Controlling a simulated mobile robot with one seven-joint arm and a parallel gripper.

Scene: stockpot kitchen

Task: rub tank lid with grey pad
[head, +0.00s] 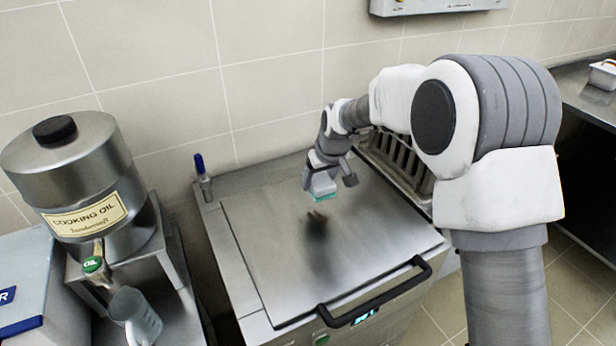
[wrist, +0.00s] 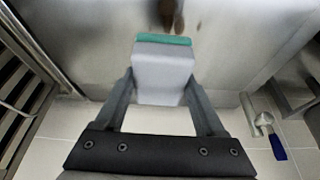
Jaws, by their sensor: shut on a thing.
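The tank lid (head: 275,255) is a flat steel panel with a black handle (head: 375,297) along its front edge. A brown stain (head: 317,216) marks the lid, with a dark blurred reflection in front of it. My gripper (head: 323,180) is above the lid's back half. It is shut on the grey pad (head: 322,187), a pale grey block with a teal face. In the wrist view the grey pad (wrist: 163,75) sits between both fingers, its teal strip toward the lid (wrist: 230,50) and the brown stain (wrist: 172,15). The pad appears raised just off the lid.
A steel cooking oil dispenser (head: 75,180) with a clear jug (head: 135,315) stands at the left. A blue-handled tap (head: 202,177) rises at the lid's back left corner. A slotted rack (head: 400,165) lies behind right, near the tiled wall (head: 280,60).

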